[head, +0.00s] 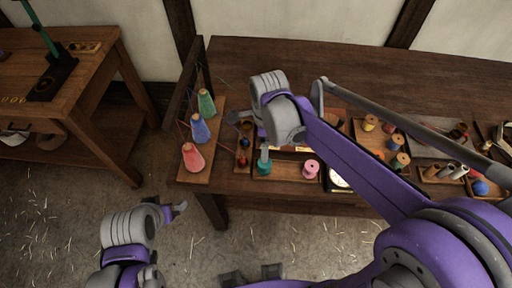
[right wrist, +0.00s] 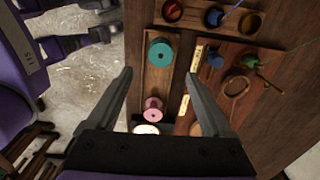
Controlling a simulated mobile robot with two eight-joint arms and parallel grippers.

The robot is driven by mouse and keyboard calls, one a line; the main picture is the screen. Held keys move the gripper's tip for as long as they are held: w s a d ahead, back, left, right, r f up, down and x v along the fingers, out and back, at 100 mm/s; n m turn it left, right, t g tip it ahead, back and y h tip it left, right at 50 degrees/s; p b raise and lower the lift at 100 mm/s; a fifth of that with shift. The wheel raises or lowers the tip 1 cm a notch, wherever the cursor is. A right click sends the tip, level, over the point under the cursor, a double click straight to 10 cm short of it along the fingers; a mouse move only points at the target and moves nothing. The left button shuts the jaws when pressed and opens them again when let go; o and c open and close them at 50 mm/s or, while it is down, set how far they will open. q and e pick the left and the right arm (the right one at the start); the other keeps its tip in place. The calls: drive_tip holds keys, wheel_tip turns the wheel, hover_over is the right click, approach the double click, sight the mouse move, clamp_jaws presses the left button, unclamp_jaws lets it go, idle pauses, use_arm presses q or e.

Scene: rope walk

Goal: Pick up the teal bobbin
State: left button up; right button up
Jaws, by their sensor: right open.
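The teal bobbin (head: 263,167) stands in a wooden tray near the table's front edge, left of a pink bobbin (head: 310,169). In the right wrist view the teal bobbin (right wrist: 160,52) is seen from above, showing its round top and dark centre hole. My right gripper (right wrist: 158,77) is open and empty. Its fingers point toward the tray, with the teal bobbin just beyond and between the tips in the picture. In the head view my right wrist hangs over the tray and partly hides the gripper. My left gripper (head: 178,208) is low over the floor, away from the table; its jaws are unclear.
Red, blue and green cones (head: 199,128) stand on a board left of the tray. Cups and labelled trays lie beside the bobbins, with a white dial (head: 339,179) to the right. More spools (head: 396,160) fill trays further right. The table's back (head: 300,62) is clear.

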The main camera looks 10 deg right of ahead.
drive_tip(key=shift+d+f+b, duration=0.15)
drive_tip(key=shift+f+b, duration=0.15)
drive_tip(key=shift+f, duration=0.35)
wheel_tip(320, 180, down, 10)
drive_tip(key=b, duration=0.6)
use_arm(q)
wheel_tip(320, 180, down, 8)
drive_tip(key=s, duration=0.2)
drive_tip(key=shift+s+d+f+g, duration=0.2)
drive_tip(key=shift+g, duration=0.1)
use_arm(e)
drive_tip(key=shift+r, duration=0.1)
drive_tip(key=c, duration=0.9)
drive_tip(key=shift+w+r+p, duration=0.1)
drive_tip(key=shift+r+p, duration=2.4)
drive_tip(key=shift+r, duration=1.55)
use_arm(q)
wheel_tip(320, 180, up, 6)
drive_tip(key=w, duration=0.1)
drive_tip(key=shift+w, duration=0.35)
drive_tip(key=shift+s, duration=0.1)
